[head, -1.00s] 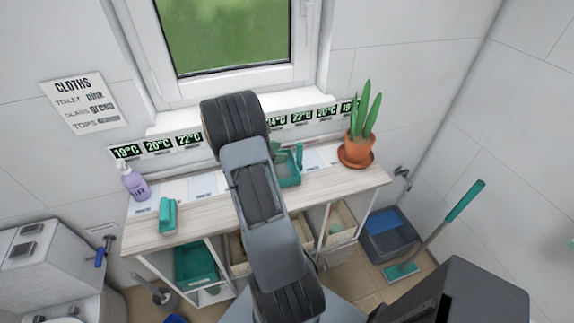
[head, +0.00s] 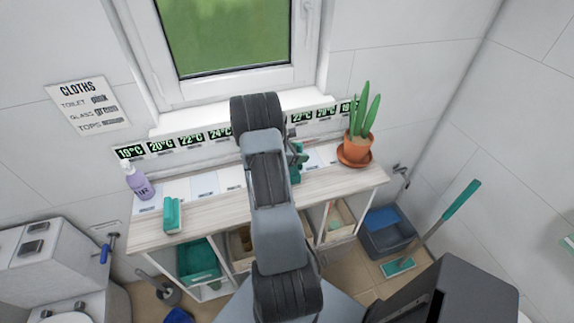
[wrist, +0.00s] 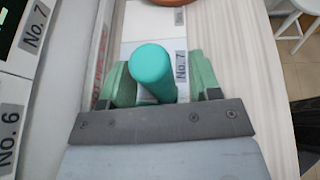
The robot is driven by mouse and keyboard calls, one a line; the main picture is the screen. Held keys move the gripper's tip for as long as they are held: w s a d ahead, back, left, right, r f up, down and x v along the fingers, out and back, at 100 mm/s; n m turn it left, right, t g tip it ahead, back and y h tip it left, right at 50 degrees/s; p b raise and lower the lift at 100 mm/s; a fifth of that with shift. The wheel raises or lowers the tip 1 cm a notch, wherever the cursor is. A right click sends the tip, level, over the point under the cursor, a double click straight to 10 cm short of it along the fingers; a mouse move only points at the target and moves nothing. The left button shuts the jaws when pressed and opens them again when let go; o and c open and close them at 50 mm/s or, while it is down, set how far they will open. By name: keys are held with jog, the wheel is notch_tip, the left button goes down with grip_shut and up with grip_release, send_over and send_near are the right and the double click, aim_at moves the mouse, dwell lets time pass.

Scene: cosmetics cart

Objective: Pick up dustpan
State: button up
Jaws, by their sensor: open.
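The teal dustpan shows in the wrist view as a rounded handle (wrist: 152,68) with its end toward the camera. My gripper (wrist: 160,82) is open, with one green finger on each side of the handle. I cannot tell whether either finger touches it. The pan part is hidden behind the handle and the gripper. In the head view my arm covers most of the dustpan on the worktop (head: 215,208), and only small green parts show right of the arm.
A potted plant (head: 356,148) stands right of the gripper on the worktop. A purple bottle (head: 139,182) and a teal item (head: 172,214) stand at the left. The wall with number labels is close behind.

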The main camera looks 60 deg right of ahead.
jog(key=shift+c, duration=0.2)
grip_shut()
dwell(0.3)
